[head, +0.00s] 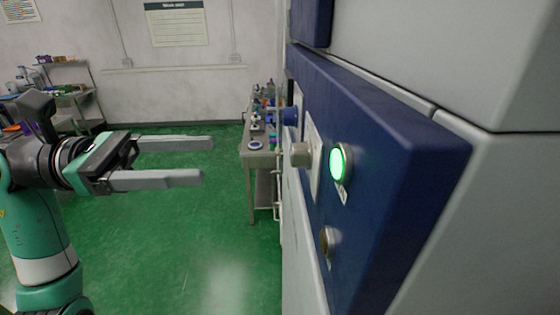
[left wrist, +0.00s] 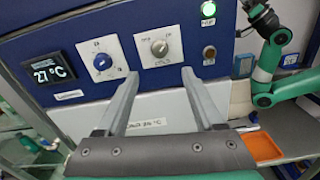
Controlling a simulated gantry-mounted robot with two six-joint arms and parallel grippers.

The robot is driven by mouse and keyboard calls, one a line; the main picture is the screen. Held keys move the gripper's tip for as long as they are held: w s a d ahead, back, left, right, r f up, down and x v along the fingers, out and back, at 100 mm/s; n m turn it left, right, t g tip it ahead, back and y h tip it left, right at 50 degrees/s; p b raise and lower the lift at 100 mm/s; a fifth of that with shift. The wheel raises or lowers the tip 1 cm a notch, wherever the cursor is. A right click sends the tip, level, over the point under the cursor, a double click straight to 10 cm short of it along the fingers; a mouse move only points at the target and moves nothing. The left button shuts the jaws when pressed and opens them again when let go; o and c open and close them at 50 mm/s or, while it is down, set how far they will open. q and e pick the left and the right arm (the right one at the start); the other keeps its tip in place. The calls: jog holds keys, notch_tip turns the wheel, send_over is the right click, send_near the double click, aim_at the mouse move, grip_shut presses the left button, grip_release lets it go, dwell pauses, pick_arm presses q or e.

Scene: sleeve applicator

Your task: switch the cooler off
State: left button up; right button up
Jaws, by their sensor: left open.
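A blue control panel (head: 400,150) is on the large grey machine at the right of the head view. It carries a lit green round lamp or button (head: 340,163), a dull brownish button (head: 327,241) below it, a grey knob (head: 300,154) and a blue knob (head: 289,116).
A bench (head: 262,150) with small items stands beyond the machine. A shelf (head: 75,97) stands at the far left. Green floor (head: 200,250) lies open between. My right arm (left wrist: 272,60) shows at the right of the wrist view, near an orange tray (left wrist: 264,147).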

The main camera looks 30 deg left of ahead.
aim_at(291, 155)
pick_arm(q)
jog(key=x, duration=1.1)
jog(key=shift+d+p, duration=0.15)
jog(key=shift+p, duration=0.2)
grip_shut()
